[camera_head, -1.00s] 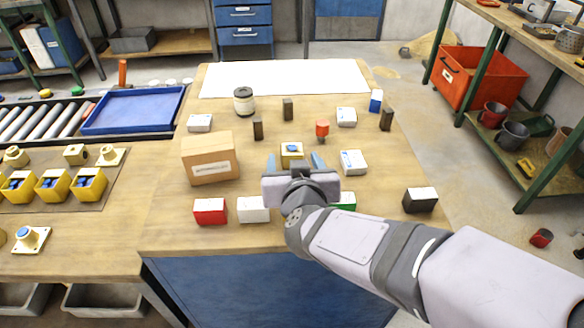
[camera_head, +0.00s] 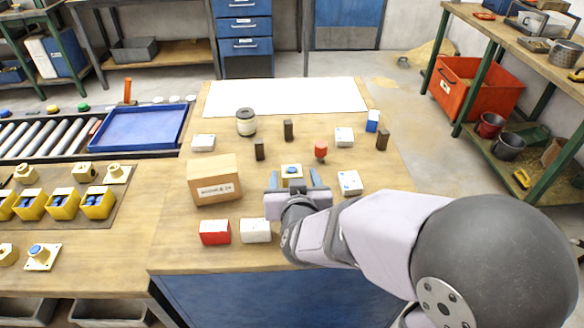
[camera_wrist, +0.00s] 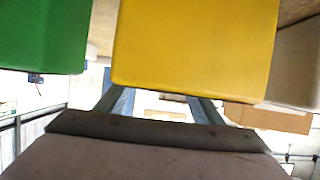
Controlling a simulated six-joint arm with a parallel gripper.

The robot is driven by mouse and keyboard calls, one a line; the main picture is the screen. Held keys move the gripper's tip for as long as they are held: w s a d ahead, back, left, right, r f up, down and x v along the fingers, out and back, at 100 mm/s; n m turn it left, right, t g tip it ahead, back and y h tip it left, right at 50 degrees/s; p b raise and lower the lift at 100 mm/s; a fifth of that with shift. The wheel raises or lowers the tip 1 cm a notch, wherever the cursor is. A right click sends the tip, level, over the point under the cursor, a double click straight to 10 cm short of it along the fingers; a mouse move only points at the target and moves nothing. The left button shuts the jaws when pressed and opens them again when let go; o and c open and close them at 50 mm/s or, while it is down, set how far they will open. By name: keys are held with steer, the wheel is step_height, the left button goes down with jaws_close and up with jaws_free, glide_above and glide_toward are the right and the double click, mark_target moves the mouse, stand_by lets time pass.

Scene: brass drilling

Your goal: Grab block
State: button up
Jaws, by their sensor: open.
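My gripper (camera_head: 294,180) is open above the near half of the table, its two blue fingers spread apart. In the wrist view, a plain yellow block (camera_wrist: 195,42) looms large over the fingers (camera_wrist: 158,102), with a green block (camera_wrist: 42,35) at left and a white block (camera_wrist: 297,60) at right. The white block (camera_head: 256,231) and a red block (camera_head: 215,232) stand left of my wrist. My arm hides the plain yellow and green blocks in the head view.
A cardboard box (camera_head: 214,179) stands left of the gripper. Dark blocks (camera_head: 288,130), an orange-red object (camera_head: 320,151), a jar (camera_head: 246,122) and white boxes (camera_head: 349,183) stand around it. A white sheet (camera_head: 285,97) at the back is clear. A blue tray (camera_head: 140,128) is at left.

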steer(key=shift+w+p, duration=0.5)
steer(key=shift+p, duration=0.75)
steer(key=shift+w+f+p, duration=0.1)
steer(key=shift+f+p, duration=0.05)
steer(key=shift+p, duration=0.4)
steer(key=shift+w+a+f+p, duration=0.1)
steer(key=shift+a+f+p, duration=0.05)
steer(key=shift+f+p, duration=0.15)
steer(key=shift+c, duration=0.2)
jaws_close()
steer(key=shift+r, duration=0.2)
